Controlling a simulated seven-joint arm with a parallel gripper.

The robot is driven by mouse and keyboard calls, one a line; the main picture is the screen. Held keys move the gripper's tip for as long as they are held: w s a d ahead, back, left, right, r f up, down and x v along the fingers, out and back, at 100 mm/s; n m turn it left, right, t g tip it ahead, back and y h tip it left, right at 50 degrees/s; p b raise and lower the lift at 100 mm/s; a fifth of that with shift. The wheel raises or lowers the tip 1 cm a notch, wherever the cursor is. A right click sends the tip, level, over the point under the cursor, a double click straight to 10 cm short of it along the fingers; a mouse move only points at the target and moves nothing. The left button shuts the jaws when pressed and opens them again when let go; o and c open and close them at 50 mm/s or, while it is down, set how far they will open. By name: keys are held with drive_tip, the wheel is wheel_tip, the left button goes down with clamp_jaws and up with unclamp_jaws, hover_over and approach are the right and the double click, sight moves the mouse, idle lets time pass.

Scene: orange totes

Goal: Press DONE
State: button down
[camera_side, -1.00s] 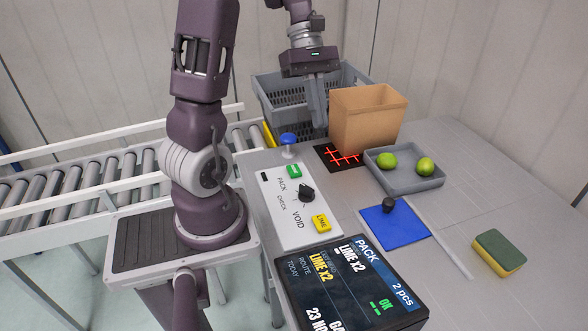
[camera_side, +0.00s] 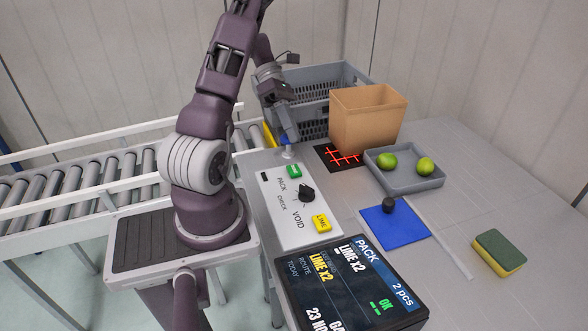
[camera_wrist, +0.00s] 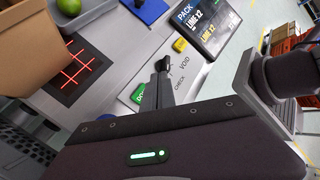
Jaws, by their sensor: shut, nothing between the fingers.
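The green button (camera_side: 294,171) sits at the far end of the white control panel (camera_side: 284,225). In the wrist view the green button (camera_wrist: 138,94) shows part of its lettering, starting "DO", beside my fingers. In the wrist view my gripper (camera_wrist: 162,82) hides part of the panel.
The panel also has a black knob (camera_side: 306,193) and a yellow LIME button (camera_side: 321,222). The screen (camera_side: 350,285) reads PACK, LIME X2, OK. An open cardboard box (camera_side: 365,125), a tray (camera_side: 405,180) with two limes and a grey crate (camera_side: 330,78) stand nearby.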

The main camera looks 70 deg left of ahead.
sight(292, 167)
drive_tip(key=shift+f, duration=3.45)
drive_tip(key=shift+f, duration=0.1)
drive_tip(key=shift+f, duration=0.35)
drive_tip(key=shift+f, duration=0.5)
drive_tip(key=shift+r, duration=0.95)
drive_tip(key=shift+r, duration=2.55)
